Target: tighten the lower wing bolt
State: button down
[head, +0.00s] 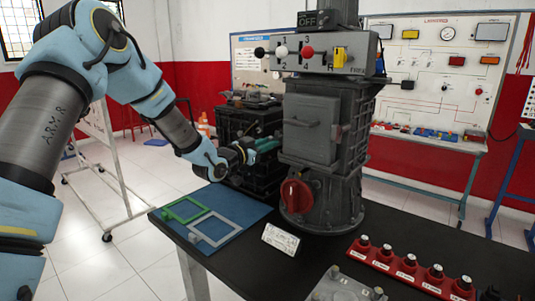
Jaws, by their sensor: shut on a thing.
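My gripper (248,153) is at the left side of the grey engine trainer (320,185), in front of the dark block beside it. It looks shut on a small part there, seemingly the lower wing bolt, which the fingers hide. The trainer has a grey cover door (308,145) with a bar handle (300,122) on its front. A small fitting (338,131) shows at the door's right edge. I cannot tell how far any bolt is turned.
A red knob (296,195) juts out low on the trainer. A blue mat (243,228) with green and grey frames lies left. A white label card (281,239) stands in front. A red rack (405,270) of several capped pieces is at the right.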

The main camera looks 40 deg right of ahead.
jog(key=m+b, duration=0.5)
jog(key=b, duration=0.3)
jog(key=m+b, duration=0.5)
jog(key=b, duration=0.4)
jog(key=m+b, duration=0.5)
jog(key=b, duration=0.4)
jog(key=shift+s+f, duration=0.15)
jog(key=shift+f, duration=0.2)
jog(key=shift+r+m+b, duration=0.1)
jog(key=shift+m+b, duration=0.25)
jog(key=shift+m, duration=0.05)
jog(key=c, duration=0.8)
grip_release()
jog(key=v, duration=1)
jog(key=shift+a+b, duration=0.35)
